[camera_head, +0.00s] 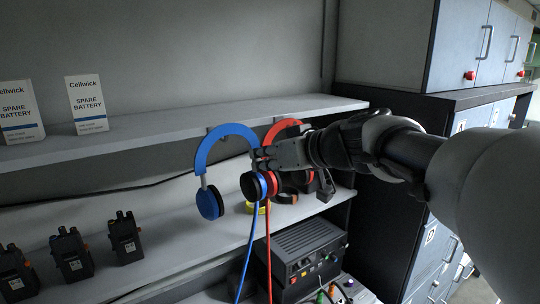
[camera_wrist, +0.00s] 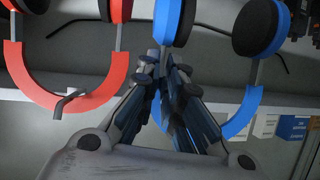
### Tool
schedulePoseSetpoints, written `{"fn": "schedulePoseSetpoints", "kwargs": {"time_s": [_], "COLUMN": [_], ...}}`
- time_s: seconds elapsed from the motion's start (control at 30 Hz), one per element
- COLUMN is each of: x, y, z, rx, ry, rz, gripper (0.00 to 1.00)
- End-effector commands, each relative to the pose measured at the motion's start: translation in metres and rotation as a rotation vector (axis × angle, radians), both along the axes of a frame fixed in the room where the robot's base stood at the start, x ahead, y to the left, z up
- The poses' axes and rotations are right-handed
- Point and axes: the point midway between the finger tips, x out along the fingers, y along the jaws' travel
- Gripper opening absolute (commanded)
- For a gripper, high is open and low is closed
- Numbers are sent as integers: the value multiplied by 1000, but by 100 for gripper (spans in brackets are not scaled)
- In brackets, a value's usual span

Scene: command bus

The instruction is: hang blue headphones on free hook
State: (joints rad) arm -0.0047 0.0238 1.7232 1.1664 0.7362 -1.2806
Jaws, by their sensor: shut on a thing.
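The blue headphones (camera_head: 207,148) are upright at the front edge of the upper shelf, with the band's top about level with that edge. My gripper (camera_head: 262,160) is shut on their right side, just above the right ear cup. In the wrist view my gripper (camera_wrist: 164,72) closes below a blue-rimmed cup (camera_wrist: 175,20), and the blue band (camera_wrist: 238,118) curves behind the fingers. A dark hook (camera_wrist: 70,101) sits inside the band of the red headphones (camera_wrist: 72,103). I cannot tell whether the blue band touches a hook; the free hook is not clearly visible.
The red headphones (camera_head: 283,128) hang close to the right, partly behind my gripper. The upper shelf (camera_head: 150,128) carries two battery signs. Several black radios (camera_head: 125,238) stand on the lower shelf at left. A black device (camera_head: 303,255) sits below my gripper. Blue and red cables hang down.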

Motion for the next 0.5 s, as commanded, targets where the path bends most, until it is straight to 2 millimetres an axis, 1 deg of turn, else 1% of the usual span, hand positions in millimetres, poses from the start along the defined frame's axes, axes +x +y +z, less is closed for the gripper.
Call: {"fn": "schedulePoseSetpoints", "kwargs": {"time_s": [0.37,0.5], "x": [19,23], "y": [13,16], "z": [1,-11], "rx": [2,1], "ry": [0,-1], "rz": [0,0], "gripper": [0,0]}}
